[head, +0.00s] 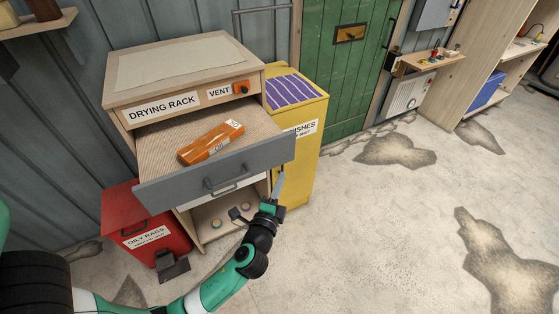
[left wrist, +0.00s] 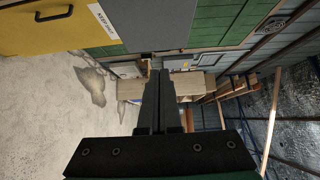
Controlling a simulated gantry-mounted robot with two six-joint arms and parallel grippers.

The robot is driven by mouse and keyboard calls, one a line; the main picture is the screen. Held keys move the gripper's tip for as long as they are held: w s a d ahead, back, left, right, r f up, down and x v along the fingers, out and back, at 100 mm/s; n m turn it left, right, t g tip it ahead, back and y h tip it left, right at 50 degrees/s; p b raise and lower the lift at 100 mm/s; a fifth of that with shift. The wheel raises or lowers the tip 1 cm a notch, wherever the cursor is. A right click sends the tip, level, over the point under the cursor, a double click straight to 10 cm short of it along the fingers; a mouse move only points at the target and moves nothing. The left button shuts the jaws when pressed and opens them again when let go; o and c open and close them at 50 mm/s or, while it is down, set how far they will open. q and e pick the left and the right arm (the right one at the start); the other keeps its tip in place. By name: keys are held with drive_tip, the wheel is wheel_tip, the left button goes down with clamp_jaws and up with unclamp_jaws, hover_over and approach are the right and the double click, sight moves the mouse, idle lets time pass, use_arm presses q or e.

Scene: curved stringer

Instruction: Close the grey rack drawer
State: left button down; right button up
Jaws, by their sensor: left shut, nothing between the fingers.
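The grey rack drawer (head: 258,160) is pulled out of the wooden drying rack (head: 190,68) in the head view. Its grey front has a dark bar handle near the middle. My left gripper (head: 279,183) is just below the right end of the drawer front, fingers pointing up. I cannot tell whether it touches the drawer. Its fingers are shut and empty, and they show together in the left wrist view (left wrist: 160,98). My right gripper is not in view.
A yellow cabinet (head: 305,108) stands right of the rack, with a green door (head: 345,85) behind. A red oily-rags bin (head: 123,207) stands on the floor to the left. A lower white drawer and an open shelf are under the grey drawer. The floor (head: 380,230) to the right is clear.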

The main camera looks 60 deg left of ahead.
sight(283, 151)
use_arm(q)
drive_tip(key=w+a, duration=0.1)
drive_tip(key=a, duration=0.1)
drive_tip(key=w+a, duration=0.1)
drive_tip(key=a, duration=0.1)
drive_tip(key=w+a, duration=0.1)
drive_tip(key=a, duration=0.2)
drive_tip(key=shift+w, duration=0.25)
drive_tip(key=shift+a, duration=0.45)
drive_tip(key=shift+a, duration=0.1)
